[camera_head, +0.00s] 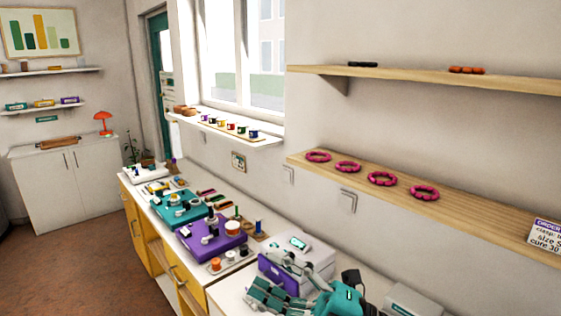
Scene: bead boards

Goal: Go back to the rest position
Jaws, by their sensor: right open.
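My right gripper (268,292) is at the bottom of the head view, over the near worktop. It has ribbed teal fingers, grey links and a teal body. It is open, and I see nothing held in it. A white and purple box (306,252) with a small teal-screened device on top is just behind it. Whether the fingers touch the box is unclear. My left gripper is out of view.
A purple board (205,245) and a teal board (168,211) lie farther along the worktop with spools and beads. A wooden shelf (470,214) with pink rings and an order card runs above at right. A grey box (412,300) is at bottom right. Open floor (80,260) is at left.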

